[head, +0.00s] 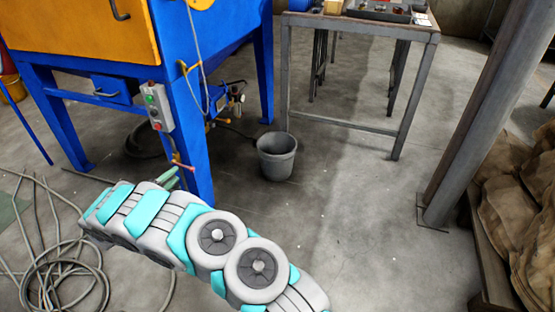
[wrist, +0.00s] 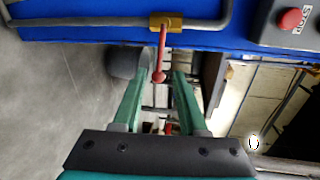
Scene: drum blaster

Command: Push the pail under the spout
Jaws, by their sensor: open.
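The grey pail (head: 277,158) stands upright on the concrete floor, right of the blue machine's front leg (head: 197,160). Part of it shows behind the left finger in the wrist view (wrist: 122,64). My gripper (wrist: 158,84) is open, its two green fingers apart. A red lever (wrist: 161,55) on a brass valve (wrist: 165,22) reaches toward the gap between them; contact cannot be told. In the head view, my gripper (head: 170,178) is beside the leg, left of the pail and apart from it. I cannot clearly make out a spout.
A metal table (head: 358,24) with tools stands behind the pail. A control box (head: 157,108) is on the machine's leg. A hose coil (head: 65,285) lies at left. A post (head: 480,120) and sacks (head: 520,200) are at right. The floor right of the pail is clear.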

